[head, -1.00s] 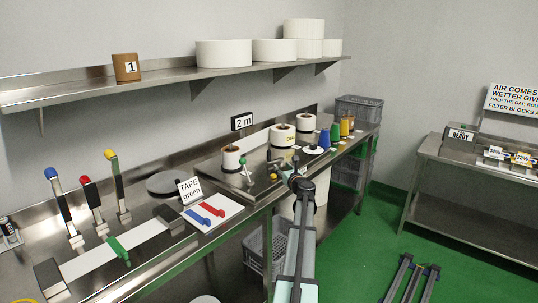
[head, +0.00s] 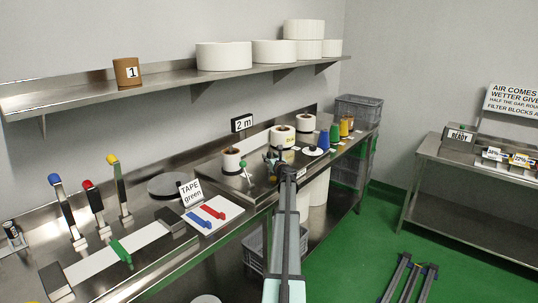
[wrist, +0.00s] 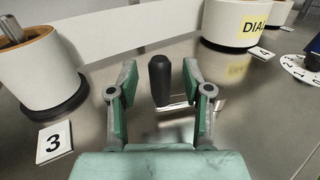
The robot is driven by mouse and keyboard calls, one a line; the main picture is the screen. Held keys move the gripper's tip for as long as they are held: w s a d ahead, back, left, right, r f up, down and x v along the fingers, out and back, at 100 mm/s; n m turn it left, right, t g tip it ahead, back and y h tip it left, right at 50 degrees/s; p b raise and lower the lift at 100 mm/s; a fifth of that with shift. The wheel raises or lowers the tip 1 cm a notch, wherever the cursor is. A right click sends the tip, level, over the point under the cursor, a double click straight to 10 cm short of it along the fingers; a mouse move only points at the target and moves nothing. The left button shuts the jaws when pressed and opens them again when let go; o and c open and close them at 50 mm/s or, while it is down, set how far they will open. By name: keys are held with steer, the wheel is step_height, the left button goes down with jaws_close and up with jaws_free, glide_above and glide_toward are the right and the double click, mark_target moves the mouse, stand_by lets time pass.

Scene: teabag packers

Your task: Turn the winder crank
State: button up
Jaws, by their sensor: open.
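The winder crank shows in the wrist view as an upright black handle (wrist: 159,80) on a flat silver bar near the steel surface. My gripper (wrist: 151,85) is open, with one green-padded finger on each side of the handle. Gaps show between the handle and both fingers, so neither appears to touch it. In the head view my gripper (head: 274,158) is over the steel bench by the white rolls, and my arm and gripper hide the crank there.
In the wrist view, a white roll (wrist: 45,65) with a "3" tile (wrist: 54,142) stands left; a yellow-labelled roll (wrist: 232,22) and a numbered dial (wrist: 303,68) are right. Spools (head: 324,139) stand beyond.

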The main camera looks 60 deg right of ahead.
steer(key=shift+x, duration=0.95)
jaws_close()
steer(key=shift+s, duration=0.1)
